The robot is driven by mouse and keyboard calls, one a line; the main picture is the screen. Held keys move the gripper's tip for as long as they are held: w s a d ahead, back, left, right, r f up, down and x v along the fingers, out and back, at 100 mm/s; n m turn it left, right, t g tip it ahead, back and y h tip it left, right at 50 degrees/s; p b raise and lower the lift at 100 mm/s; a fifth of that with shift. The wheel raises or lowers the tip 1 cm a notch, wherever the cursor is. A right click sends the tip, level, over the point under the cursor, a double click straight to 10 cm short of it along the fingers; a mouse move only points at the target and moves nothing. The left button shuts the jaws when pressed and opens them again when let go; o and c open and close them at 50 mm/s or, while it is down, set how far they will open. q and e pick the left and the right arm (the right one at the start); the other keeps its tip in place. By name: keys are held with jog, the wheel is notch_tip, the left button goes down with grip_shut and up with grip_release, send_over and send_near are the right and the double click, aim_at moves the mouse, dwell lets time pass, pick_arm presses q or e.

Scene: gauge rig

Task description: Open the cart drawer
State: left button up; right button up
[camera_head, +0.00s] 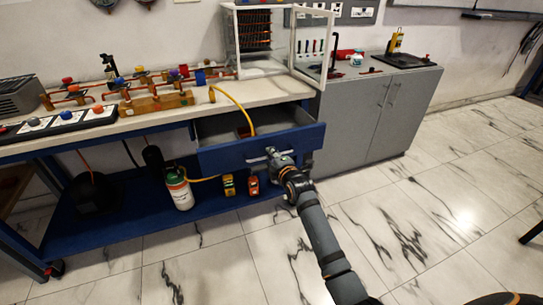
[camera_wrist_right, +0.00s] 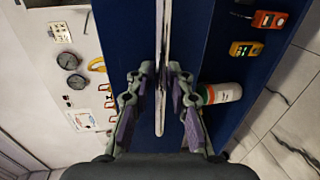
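The cart drawer is the blue drawer (camera_head: 222,158) under the workbench top in the head view. It stands pulled out, with part of its grey inside showing above the front. Its pale bar handle (camera_head: 257,160) is on the front face and shows as a thin upright bar in the right wrist view (camera_wrist_right: 161,40). My right gripper (camera_head: 273,154) is at the right part of the handle. The exact finger contact is hard to see. My left gripper is not in view.
The bench top (camera_head: 262,92) carries a pipe rig and a glass-doored cabinet (camera_head: 262,42). A grey cupboard (camera_head: 362,118) stands to the right. A green-white bottle (camera_head: 180,190), a yellow device (camera_head: 229,186) and an orange device (camera_head: 253,186) stand on the lower shelf. The marble floor in front is clear.

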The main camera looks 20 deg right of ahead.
jog(key=s+r, duration=0.2)
jog(key=s, duration=0.9)
jog(key=shift+s+d, duration=0.2)
jog(key=shift+s, duration=0.2)
jog(key=s+d+f+m+g, duration=0.1)
jog(key=s+f+m+g, duration=0.15)
jog(key=f, duration=0.75)
jog(key=s+d+f+m+g, duration=0.15)
jog(key=f+m, duration=0.25)
jog(key=f, duration=0.6)
jog(key=s+d+f+m+g+h, duration=0.1)
jog(key=s+f+m+g, duration=0.7)
jog(key=s+f, duration=1.5)
jog(key=s+f+m+g, duration=0.2)
jog(key=s+f+m, duration=0.2)
jog(key=s+f, duration=0.45)
pick_arm(q)
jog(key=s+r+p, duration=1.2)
jog(key=p, duration=0.8)
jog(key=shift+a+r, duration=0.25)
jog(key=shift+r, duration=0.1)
pick_arm(e)
jog(key=s+d+r, duration=0.1)
jog(key=s+r, duration=1.1)
jog(key=r, duration=0.1)
jog(key=shift+d+r+g, duration=0.15)
jog(key=shift+r+g, duration=0.15)
jog(key=shift+r, duration=0.1)
